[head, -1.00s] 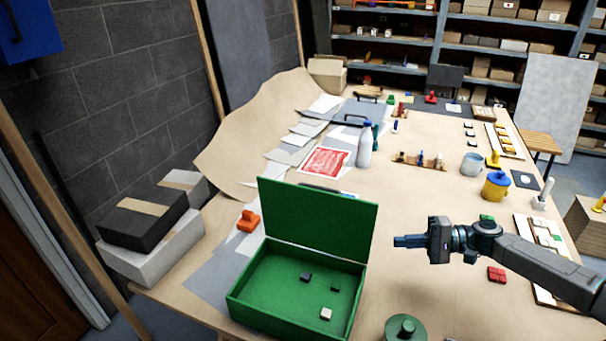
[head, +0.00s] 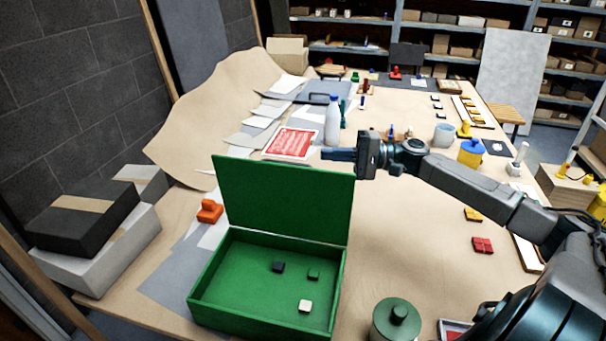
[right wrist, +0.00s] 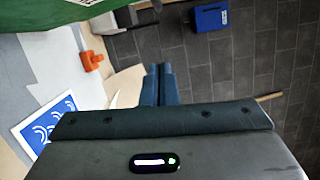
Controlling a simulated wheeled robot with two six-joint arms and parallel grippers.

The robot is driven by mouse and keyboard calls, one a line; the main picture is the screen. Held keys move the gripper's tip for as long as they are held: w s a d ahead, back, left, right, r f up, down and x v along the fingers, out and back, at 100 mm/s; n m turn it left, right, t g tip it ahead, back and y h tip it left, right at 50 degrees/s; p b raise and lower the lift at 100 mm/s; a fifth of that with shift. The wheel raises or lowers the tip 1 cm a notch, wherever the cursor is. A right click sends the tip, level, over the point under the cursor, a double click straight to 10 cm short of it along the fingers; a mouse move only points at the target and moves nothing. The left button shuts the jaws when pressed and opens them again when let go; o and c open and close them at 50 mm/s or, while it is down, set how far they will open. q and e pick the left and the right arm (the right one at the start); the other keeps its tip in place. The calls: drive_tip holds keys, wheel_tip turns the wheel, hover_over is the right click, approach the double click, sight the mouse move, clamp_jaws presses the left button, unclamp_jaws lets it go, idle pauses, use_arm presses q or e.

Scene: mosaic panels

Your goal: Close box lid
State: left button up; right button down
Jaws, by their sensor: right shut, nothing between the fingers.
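The green box (head: 212,289) stands on the table with its hinged lid (head: 282,199) raised upright along its back edge. Inside lie a dark piece (head: 278,267), a green piece (head: 314,274) and a white piece (head: 305,306). My right gripper (head: 326,154) is shut and empty. In the head view it appears just above the lid's top right corner, pointing left; I cannot tell whether it touches the lid. In the right wrist view the shut fingers (right wrist: 157,85) show, with a green surface, likely the lid (right wrist: 40,22), at the top left. My left gripper is out of view.
An orange block (head: 209,211) sits left of the box. A round green container (head: 397,319) stands at its right front. A white bottle (head: 333,122) and a red sheet (head: 291,143) are behind the lid. Stacked boxes (head: 95,240) are at the left edge.

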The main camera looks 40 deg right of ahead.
use_arm(q)
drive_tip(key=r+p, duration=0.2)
drive_tip(key=p, duration=0.1)
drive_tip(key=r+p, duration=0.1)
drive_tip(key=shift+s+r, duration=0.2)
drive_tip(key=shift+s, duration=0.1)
use_arm(e)
drive_tip(key=a, duration=0.8)
drive_tip(key=shift+w+r, duration=0.35)
drive_tip(key=shift+r, duration=0.05)
drive_tip(key=shift+w, duration=0.1)
